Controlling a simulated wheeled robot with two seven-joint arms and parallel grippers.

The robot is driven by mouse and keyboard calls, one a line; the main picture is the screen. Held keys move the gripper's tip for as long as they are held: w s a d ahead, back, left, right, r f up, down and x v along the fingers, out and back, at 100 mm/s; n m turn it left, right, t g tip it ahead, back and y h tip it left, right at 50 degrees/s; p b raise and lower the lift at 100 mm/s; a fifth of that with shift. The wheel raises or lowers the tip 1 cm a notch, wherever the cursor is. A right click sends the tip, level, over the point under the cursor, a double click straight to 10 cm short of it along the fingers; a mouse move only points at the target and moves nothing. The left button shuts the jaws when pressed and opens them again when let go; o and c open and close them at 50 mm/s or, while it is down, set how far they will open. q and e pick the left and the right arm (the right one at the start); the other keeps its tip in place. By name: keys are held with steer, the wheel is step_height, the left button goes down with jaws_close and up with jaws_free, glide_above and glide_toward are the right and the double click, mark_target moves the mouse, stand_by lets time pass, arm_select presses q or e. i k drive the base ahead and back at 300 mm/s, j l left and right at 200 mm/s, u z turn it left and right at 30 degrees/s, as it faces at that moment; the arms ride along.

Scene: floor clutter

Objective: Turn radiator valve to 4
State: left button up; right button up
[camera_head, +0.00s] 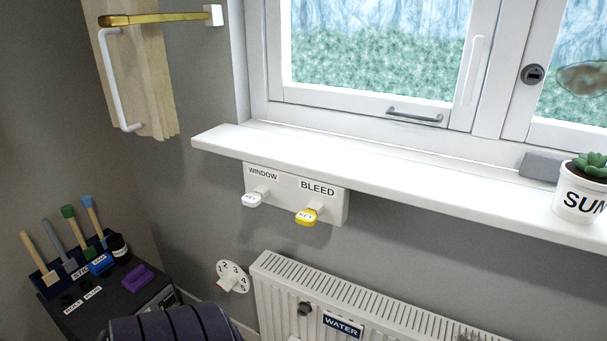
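The radiator valve (232,277) is a round white dial left of the radiator, near the wall below the sill. Its face shows the numbers 2, 3, 4 and 5, running from upper left to lower right. A small pale knob sits at its lower left part; I cannot tell which number it is set to. The white ribbed radiator (385,312) stands under the window and is cut off by the bottom edge. It has a dark round knob (304,309) and a blue label reading WATER (342,325). Neither of my grippers is in view.
The white sill (370,178) juts out above. Under it, a white holder (330,203) carries a white key and a yellow key (306,216). A dark stand with several tools (75,265) is at the left. A dark ribbed object (170,325) lies at the bottom, below the valve.

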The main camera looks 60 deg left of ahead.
mark_target(229, 281)
steer(key=u, duration=1.8)
steer(key=j, duration=0.1)
